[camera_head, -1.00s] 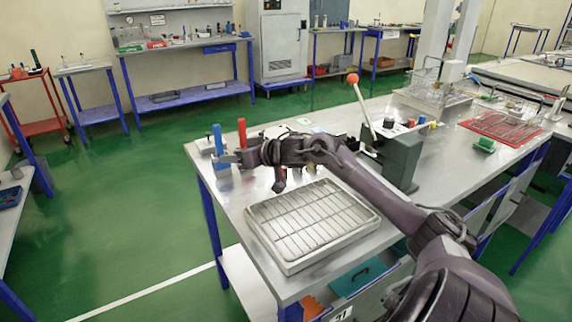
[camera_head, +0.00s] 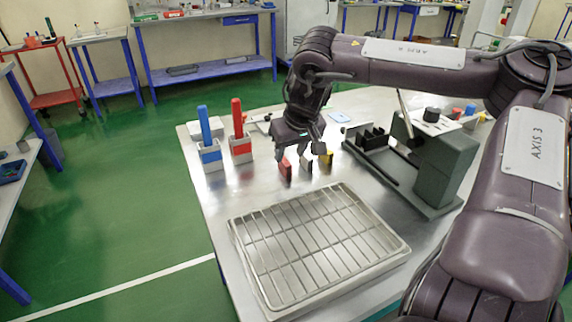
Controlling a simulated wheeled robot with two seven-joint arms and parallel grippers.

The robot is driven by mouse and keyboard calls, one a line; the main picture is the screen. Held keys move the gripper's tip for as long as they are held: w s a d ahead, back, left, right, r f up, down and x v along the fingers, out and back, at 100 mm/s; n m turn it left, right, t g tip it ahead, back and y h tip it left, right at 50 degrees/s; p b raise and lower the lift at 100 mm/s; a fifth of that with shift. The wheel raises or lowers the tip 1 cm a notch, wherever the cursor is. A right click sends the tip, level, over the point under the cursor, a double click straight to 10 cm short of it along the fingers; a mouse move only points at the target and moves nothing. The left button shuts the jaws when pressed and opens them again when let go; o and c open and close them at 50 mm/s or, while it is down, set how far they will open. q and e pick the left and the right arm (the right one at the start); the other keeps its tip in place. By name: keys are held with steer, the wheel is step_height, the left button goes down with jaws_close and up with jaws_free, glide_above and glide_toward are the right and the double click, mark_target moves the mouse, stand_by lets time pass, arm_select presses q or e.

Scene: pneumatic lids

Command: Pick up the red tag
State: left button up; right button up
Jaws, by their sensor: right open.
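A small upright red tag (camera_head: 285,168) stands on the steel bench, in a short row with a pale piece (camera_head: 305,163) and a yellow tag (camera_head: 326,157). My right gripper (camera_head: 301,148) points down just above this row, close over the red tag. It is open, and nothing shows between its fingers. The upper ends of the small pieces are partly hidden by the gripper, and I cannot tell whether a finger touches the red tag. My left gripper is not in view.
A metal tray with a wire grid (camera_head: 240,232) lies in front of the row. Blue (camera_head: 209,150) and red (camera_head: 240,146) handled blocks stand to the left. A dark grey press-like device (camera_head: 446,165) stands to the right. Bare bench lies between the blocks and tray.

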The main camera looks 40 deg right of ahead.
mark_target(285, 161)
steer(key=x, duration=0.5)
steer(key=shift+w+a, duration=0.2)
steer(key=shift+a, duration=0.1)
steer(key=shift+r, duration=0.1)
jaws_close()
